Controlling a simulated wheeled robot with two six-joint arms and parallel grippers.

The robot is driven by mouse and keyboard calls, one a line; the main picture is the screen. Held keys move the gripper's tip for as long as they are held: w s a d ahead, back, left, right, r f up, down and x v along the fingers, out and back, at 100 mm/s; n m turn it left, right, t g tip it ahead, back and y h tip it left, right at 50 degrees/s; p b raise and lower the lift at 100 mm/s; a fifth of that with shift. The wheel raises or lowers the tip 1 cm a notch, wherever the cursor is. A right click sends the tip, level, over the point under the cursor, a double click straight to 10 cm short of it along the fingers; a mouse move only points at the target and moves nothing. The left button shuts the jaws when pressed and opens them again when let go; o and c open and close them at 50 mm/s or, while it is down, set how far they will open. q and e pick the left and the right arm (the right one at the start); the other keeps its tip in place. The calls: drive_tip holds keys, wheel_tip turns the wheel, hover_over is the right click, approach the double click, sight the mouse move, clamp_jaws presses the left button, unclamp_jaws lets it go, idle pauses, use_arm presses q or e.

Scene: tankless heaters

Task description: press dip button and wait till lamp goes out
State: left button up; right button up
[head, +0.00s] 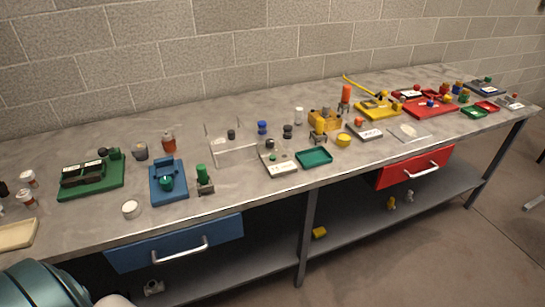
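I cannot tell for certain which thing is the dip button or its lamp. A small light box (280,167) with a dark green knob on top stands at the middle of the bench's front. Another light box (366,134) with an orange-red top piece stands right of it. A small box (514,103) with a red top piece stands near the far right end. Labels are too small to read, and no lit lamp can be made out. Neither of my grippers is in view.
The long grey bench (100,218) carries a green tray device (92,185), a blue device (168,184), a clear stand (233,149), a yellow fixture (378,108) and a red tray (430,108). Blue (180,243) and red (415,168) drawers are below. A large teal rounded shape fills the lower left corner.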

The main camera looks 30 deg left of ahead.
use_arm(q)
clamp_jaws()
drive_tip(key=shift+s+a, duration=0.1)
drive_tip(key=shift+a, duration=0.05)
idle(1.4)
